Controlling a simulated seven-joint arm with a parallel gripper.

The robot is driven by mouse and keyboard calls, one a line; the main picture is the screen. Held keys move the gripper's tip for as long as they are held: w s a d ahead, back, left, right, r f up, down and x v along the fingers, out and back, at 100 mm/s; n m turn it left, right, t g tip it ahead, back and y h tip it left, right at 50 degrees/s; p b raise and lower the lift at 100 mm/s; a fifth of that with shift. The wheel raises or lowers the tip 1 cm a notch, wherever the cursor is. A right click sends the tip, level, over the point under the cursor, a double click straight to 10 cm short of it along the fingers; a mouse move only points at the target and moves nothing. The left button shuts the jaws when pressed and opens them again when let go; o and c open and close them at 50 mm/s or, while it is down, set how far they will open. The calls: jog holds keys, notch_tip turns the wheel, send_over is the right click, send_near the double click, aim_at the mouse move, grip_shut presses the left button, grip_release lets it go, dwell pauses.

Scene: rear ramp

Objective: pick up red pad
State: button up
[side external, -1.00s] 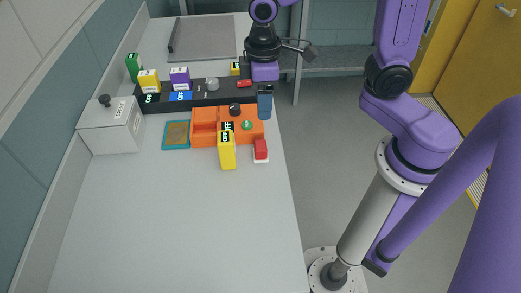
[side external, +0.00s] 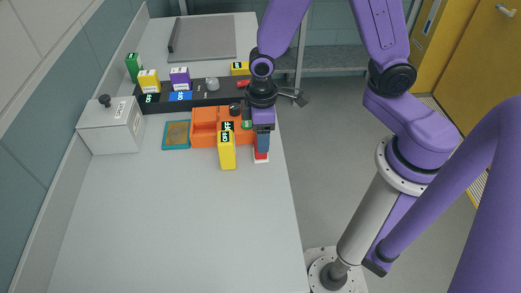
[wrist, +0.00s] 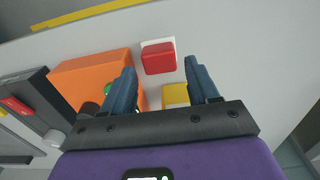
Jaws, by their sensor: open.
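The red pad (wrist: 158,57) sits on a white base on the counter. In the wrist view it lies beyond the fingertips, between their lines and nearer the left finger. My gripper (wrist: 168,78) is open, with nothing between its blue fingers. In the side view my gripper (side external: 262,150) is over the pad and hides most of it; only a red sliver (side external: 261,157) and the white base show. I cannot tell whether the fingers touch the pad.
An orange tray (side external: 204,138) and a yellow box (side external: 227,155) stand close left of my gripper. A black rack (side external: 210,97) with several items is behind. A white lidded box (side external: 112,130) stands at left. The counter front is clear; its right edge is close.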

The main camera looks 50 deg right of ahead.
jog(key=shift+w+f, duration=0.15)
jog(key=shift+f, duration=1.8)
jog(key=c, duration=0.8)
jog(key=shift+r, duration=0.1)
